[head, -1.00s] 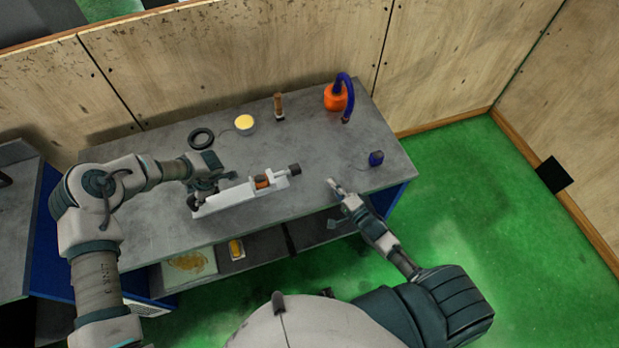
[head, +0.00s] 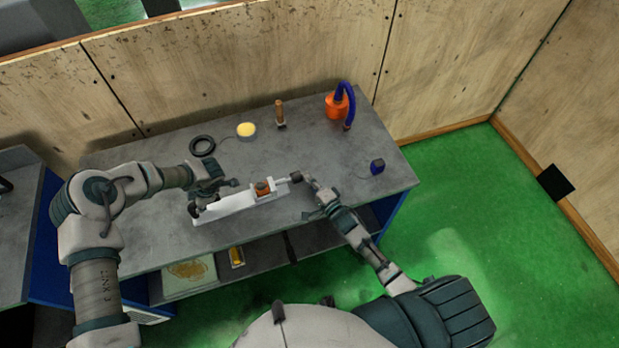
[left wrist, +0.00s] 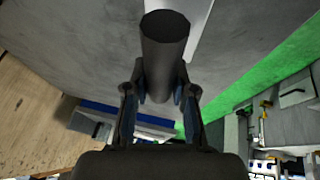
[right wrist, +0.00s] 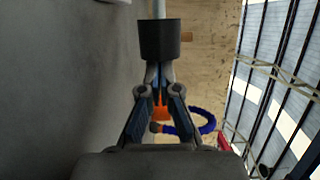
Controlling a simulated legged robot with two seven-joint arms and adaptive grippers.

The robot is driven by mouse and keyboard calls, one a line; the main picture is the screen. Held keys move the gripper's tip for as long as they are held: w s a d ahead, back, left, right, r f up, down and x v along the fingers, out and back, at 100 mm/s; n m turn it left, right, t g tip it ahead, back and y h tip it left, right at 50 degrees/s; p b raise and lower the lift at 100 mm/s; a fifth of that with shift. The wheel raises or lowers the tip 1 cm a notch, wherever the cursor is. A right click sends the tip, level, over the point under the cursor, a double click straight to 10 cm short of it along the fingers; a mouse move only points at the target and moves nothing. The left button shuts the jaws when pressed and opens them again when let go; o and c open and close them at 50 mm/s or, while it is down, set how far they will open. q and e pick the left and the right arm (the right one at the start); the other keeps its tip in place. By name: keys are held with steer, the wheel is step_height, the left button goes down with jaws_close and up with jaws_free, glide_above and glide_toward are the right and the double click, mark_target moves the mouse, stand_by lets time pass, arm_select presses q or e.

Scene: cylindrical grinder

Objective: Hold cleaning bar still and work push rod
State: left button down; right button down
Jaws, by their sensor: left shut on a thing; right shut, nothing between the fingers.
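The cleaning bar (head: 240,202) is a long white body lying on the grey bench, with an orange-brown piece (head: 263,188) near its right end. My left gripper (head: 203,203) is at its left end. In the left wrist view the left gripper (left wrist: 160,95) is shut on a dark cylinder (left wrist: 165,42). The push rod (head: 296,176) sticks out at the bar's right end; in the right wrist view it is a pale rod with a dark knob (right wrist: 159,40). My right gripper (head: 305,180) is shut and empty, its tips at the knob; contact is unclear.
A black ring (head: 202,146), a yellow-filled dish (head: 246,130), a wooden-handled tool (head: 280,114) and an orange bottle with blue hose (head: 337,106) stand along the back. A small blue object (head: 377,166) sits at right. The bench front edge lies close below the bar.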

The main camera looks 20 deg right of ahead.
arm_select(q)
steer(key=shift+d, duration=0.1)
arm_select(e)
steer(key=shift+s+a, duration=0.15)
steer(key=shift+a, duration=2.45)
steer(key=d, duration=0.4)
steer(key=shift+f, duration=0.1)
steer(key=v, duration=1)
steer(key=shift+d, duration=0.3)
